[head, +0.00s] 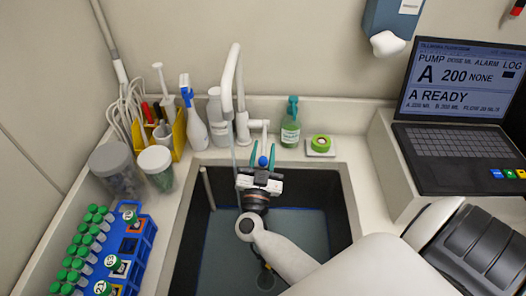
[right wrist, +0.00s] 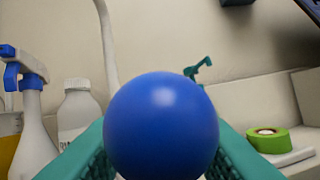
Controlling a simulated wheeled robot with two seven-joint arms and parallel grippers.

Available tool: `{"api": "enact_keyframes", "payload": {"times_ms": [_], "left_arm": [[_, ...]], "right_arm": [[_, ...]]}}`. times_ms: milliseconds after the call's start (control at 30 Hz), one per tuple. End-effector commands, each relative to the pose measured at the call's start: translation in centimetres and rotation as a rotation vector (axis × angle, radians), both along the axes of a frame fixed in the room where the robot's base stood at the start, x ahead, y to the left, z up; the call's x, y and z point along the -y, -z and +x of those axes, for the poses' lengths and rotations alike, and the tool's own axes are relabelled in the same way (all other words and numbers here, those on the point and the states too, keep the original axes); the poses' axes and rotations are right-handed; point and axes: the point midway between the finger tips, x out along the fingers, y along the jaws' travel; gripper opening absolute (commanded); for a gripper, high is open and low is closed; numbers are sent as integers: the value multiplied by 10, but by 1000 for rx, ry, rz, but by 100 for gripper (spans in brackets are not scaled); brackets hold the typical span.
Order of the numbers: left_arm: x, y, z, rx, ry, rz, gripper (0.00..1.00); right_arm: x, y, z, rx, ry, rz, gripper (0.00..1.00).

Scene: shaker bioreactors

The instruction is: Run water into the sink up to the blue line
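The sink (head: 192,215) has dark walls, and its floor (head: 306,232) looks blue-grey. A thin blue line shows low on its walls; I cannot tell the water level against it. The white tap (head: 231,72) arches over it, and a thin pale stream (head: 234,150) seems to fall from its spout. A blue ball knob (right wrist: 160,125) is on the tap's lever. My right gripper (head: 263,154) has its green fingers on either side of the knob. The knob hides the fingertips in the wrist view, so the grip is unclear. My left gripper is not in view.
A spray bottle (head: 194,118), white bottle (head: 218,118) and yellow caddy (head: 178,132) stand left of the tap. A green bottle (head: 290,128) and green tape roll (head: 321,143) are right. A blue tube rack (head: 139,240) stands left; a laptop (head: 455,150) stands right.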

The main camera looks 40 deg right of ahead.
Motion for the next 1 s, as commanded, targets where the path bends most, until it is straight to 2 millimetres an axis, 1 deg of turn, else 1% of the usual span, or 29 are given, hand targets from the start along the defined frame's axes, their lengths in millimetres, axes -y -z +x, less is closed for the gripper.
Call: {"api": "enact_keyframes", "payload": {"times_ms": [200,267,367,467,600,800,900,1000], "left_arm": [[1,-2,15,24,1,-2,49],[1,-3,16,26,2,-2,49],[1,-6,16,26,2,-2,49],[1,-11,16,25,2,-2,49],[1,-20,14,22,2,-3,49],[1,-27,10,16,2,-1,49],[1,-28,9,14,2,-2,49],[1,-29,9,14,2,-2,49]], "right_arm": [[-1,1,-1,-1,1,1,33],[-3,2,-3,-2,0,2,33],[-11,6,-12,-4,1,3,33],[-25,11,-25,-6,-1,4,33],[-48,9,-51,-6,-1,4,33],[-79,10,-83,-4,0,3,33],[-90,10,-95,-3,-1,2,33],[-97,10,-102,-1,1,2,33]]}}
